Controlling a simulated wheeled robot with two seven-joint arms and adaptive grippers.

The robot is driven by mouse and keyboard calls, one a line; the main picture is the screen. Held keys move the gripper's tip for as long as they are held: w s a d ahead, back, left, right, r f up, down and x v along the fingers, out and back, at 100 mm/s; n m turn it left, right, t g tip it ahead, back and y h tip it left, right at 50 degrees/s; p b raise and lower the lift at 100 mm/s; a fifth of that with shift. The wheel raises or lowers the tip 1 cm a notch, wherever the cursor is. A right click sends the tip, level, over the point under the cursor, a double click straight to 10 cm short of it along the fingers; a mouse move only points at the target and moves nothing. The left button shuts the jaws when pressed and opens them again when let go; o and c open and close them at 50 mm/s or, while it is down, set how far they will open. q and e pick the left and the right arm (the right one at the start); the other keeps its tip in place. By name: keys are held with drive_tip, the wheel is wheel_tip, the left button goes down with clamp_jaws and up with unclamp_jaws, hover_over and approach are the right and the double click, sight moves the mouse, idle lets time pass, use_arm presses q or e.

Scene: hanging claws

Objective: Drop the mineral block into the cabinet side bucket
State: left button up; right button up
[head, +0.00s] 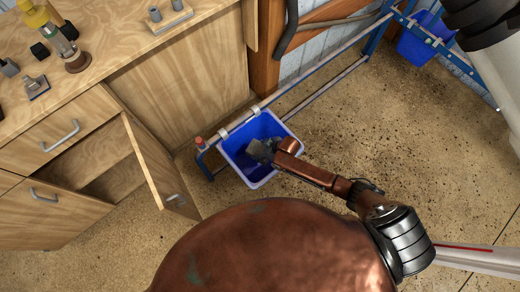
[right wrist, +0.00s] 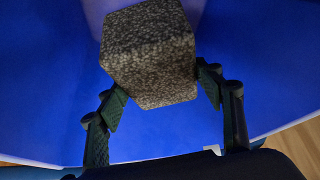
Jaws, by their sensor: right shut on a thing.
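The mineral block (right wrist: 150,58) is a speckled grey-brown cube in the right wrist view. My right gripper (right wrist: 162,92) is shut on it, with a dark finger at each side. Blue bucket walls fill the background there. In the head view the cabinet side bucket (head: 236,166) is blue and hangs from a rail beside the wooden cabinet. My right gripper (head: 262,150) is at the bucket's mouth, over its inside. The block is hard to tell from the gripper in the head view. My left gripper is not in view.
The wooden cabinet (head: 190,75) stands at the left with one door (head: 158,168) swung open near the bucket. Small items stand on its top. A second blue bucket (head: 424,40) hangs at the upper right. The speckled floor (head: 350,125) between is clear.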

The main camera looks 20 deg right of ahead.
drive_tip(key=shift+w+a+f+b, duration=0.1)
drive_tip(key=shift+w+f+b, duration=0.1)
drive_tip(key=shift+f+b, duration=0.2)
idle(0.4)
drive_tip(key=o, duration=2.2)
drive_tip(key=shift+s+f, duration=0.1)
drive_tip(key=shift+c, duration=0.2)
drive_tip(key=shift+s+f, duration=0.25)
drive_tip(key=v, duration=1.2)
drive_tip(key=shift+w+r, duration=0.25)
